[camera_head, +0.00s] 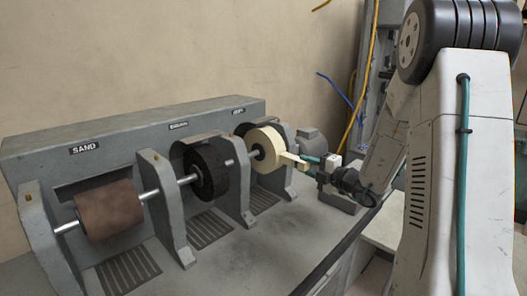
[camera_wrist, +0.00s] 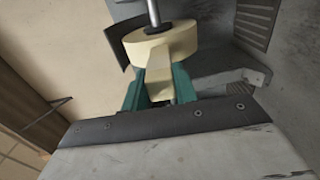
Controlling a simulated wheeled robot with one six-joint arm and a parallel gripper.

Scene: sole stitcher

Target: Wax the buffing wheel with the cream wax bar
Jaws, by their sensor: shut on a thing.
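The cream buffing wheel (camera_head: 264,146) is on the shaft at the far right station of the machine. My gripper (camera_head: 306,164) is on its right side, with teal fingers shut on the cream wax bar (camera_head: 290,158). The bar sticks out of the fingers toward the wheel, and its end appears to meet the wheel's rim. In the wrist view, the wheel (camera_wrist: 180,41) is at the top centre. The bar (camera_wrist: 159,68) runs up to it between the teal fingers of my gripper (camera_wrist: 158,84). The exact contact is hard to tell.
A brown sanding drum (camera_head: 109,211) under a SAND label and a black brush wheel (camera_head: 205,168) sit further left on the machine. Grey upright brackets (camera_head: 166,207) stand between stations. A grey motor (camera_head: 311,142) is behind my gripper. The bench front (camera_head: 262,262) is clear.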

